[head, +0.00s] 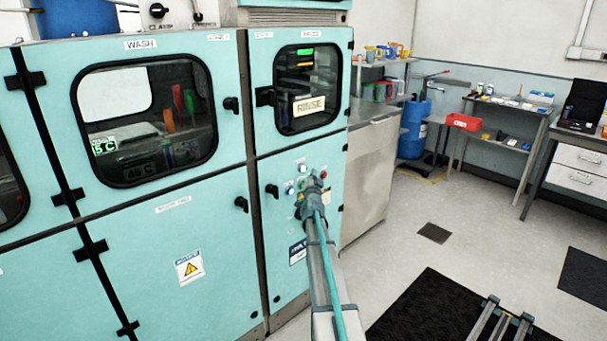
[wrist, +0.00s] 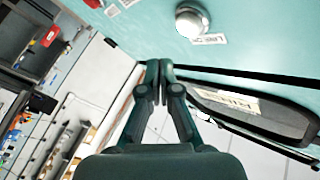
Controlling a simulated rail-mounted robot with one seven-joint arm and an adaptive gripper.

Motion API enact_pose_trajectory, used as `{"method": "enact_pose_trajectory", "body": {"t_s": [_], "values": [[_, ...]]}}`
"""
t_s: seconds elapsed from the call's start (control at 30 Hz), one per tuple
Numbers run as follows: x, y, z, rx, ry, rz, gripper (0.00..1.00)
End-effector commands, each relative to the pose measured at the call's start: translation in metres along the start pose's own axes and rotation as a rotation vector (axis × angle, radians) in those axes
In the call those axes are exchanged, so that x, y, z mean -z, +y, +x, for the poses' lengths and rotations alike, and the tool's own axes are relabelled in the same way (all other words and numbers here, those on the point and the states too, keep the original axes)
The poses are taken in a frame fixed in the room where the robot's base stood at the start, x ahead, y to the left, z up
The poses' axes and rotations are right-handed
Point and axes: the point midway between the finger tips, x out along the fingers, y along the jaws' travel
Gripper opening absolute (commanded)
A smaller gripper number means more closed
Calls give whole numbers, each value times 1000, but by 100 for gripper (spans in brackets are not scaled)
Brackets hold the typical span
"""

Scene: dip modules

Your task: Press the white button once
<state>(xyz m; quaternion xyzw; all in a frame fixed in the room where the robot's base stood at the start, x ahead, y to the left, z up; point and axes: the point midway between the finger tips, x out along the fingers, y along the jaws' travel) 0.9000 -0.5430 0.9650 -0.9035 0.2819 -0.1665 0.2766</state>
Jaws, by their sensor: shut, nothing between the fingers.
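In the wrist view a round white button (wrist: 190,20) with a silvery rim sits on the teal panel, beside a small white label (wrist: 208,39). My gripper (wrist: 159,66) is shut and empty, its fingertips together. In that picture the fingertips are below and left of the button and apart from it. In the head view my gripper (head: 313,182) is in front of the control panel under the RINSE window, hiding part of it. A small white button (head: 302,168) shows just above and left of the gripper. I cannot tell the exact gap to the panel.
A black door handle (head: 272,190) juts out left. The floor at right is mostly open.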

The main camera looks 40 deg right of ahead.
Motion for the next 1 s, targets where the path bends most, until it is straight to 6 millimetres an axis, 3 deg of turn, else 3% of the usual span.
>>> {"method": "enact_pose_trajectory", "body": {"t_s": [0.27, 1.0], "values": [[10, 13, -17, 0, 0, 0, 0], [12, 12, -17, 0, -1, -1, 0]]}}
